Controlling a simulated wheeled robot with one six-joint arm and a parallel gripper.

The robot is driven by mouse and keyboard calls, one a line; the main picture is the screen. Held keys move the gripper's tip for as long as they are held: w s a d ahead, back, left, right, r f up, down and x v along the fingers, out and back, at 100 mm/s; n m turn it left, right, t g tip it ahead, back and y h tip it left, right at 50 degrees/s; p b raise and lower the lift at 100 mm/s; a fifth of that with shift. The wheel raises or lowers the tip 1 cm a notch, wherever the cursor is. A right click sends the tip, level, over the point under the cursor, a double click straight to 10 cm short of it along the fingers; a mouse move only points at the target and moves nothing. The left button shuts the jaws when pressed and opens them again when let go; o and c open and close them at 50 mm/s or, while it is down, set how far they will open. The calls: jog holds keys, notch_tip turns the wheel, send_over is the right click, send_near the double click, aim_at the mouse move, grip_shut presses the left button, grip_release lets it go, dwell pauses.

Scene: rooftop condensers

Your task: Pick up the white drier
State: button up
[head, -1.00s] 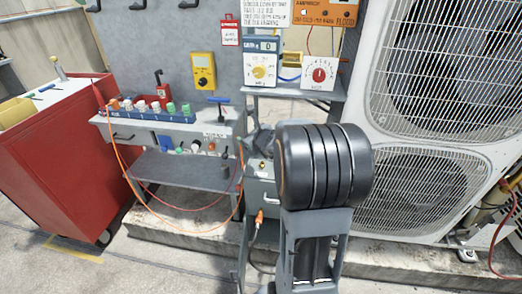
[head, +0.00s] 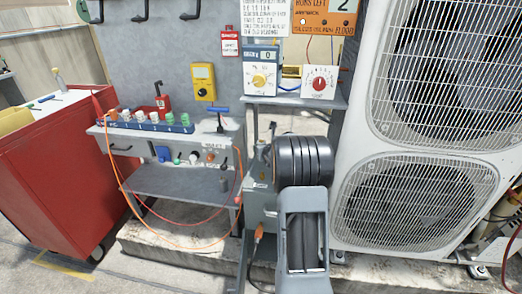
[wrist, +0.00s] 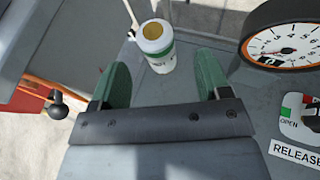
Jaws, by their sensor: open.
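A white cylinder with a green band and a brassy top (wrist: 156,47), which looks like the white drier, stands on a grey surface in the wrist view. My gripper (wrist: 163,66) is open. Its two green-padded fingers point toward the cylinder, one on each side, with visible gaps. No contact shows, and I cannot tell how far the fingertips reach along it. In the head view my own arm hides the gripper and this cylinder.
A dial gauge (wrist: 290,38) and a RELEASE label (wrist: 295,152) lie right of the cylinder. A shelf unit (head: 185,183) with a rack of coloured-cap bottles (head: 150,124), a red cabinet (head: 50,170) and a large condenser (head: 345,215) stand around.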

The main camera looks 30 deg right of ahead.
jog(key=shift+x, duration=2.6)
jog(key=shift+w+a, duration=0.1)
jog(key=shift+a, duration=0.05)
jog(key=c, duration=1)
jog(key=shift+c, duration=0.6)
jog(key=shift+r, duration=0.15)
